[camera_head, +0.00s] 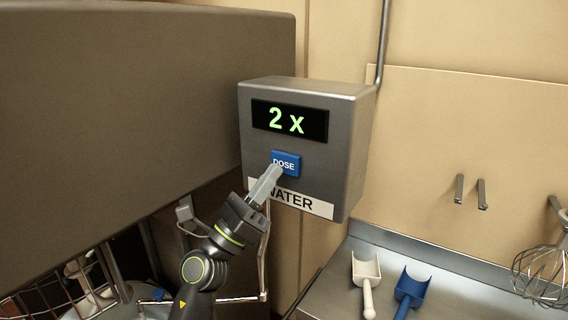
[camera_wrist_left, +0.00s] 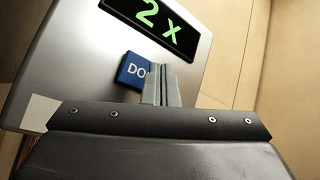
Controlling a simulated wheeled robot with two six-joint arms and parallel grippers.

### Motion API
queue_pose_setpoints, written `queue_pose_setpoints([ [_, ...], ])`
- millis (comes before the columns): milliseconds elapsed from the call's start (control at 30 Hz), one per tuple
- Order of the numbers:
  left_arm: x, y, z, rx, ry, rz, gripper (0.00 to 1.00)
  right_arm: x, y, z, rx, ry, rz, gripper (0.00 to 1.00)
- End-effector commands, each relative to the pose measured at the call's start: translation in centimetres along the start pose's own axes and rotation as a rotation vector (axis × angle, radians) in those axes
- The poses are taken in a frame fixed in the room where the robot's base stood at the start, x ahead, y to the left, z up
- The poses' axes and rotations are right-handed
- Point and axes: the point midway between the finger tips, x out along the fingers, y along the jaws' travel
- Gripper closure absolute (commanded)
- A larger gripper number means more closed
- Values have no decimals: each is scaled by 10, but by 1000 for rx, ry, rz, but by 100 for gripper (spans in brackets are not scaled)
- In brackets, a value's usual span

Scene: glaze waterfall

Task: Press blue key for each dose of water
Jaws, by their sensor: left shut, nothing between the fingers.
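The blue key (camera_head: 286,161) marked DOSE is on the front of a grey wall box (camera_head: 345,150), above a white WATER label (camera_head: 310,204). The display (camera_head: 290,121) above it reads "2 x" in green. My left gripper (camera_head: 275,170) is shut and empty, its fingertips at the lower left edge of the key. In the left wrist view the blue key (camera_wrist_left: 133,71) is partly hidden behind the fingers (camera_wrist_left: 160,82). I cannot tell whether the fingertips touch the key. My right gripper is not in view.
A large grey-brown panel (camera_head: 130,90) stands at the left, close to my left arm. A wire basket (camera_head: 60,285) is at the lower left. A white scoop (camera_head: 367,280), a blue scoop (camera_head: 410,290) and a whisk (camera_head: 545,270) are at the lower right, by a metal counter.

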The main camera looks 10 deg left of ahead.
Motion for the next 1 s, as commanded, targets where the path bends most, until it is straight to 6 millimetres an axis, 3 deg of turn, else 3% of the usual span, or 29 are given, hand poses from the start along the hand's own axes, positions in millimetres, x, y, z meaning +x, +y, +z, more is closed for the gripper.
queue_pose_setpoints([
  [500, -32, -23, 24, 0, 0, 0, 100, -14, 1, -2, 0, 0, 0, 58],
  [1000, -33, -24, 24, 0, 0, 0, 100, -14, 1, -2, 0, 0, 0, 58],
])
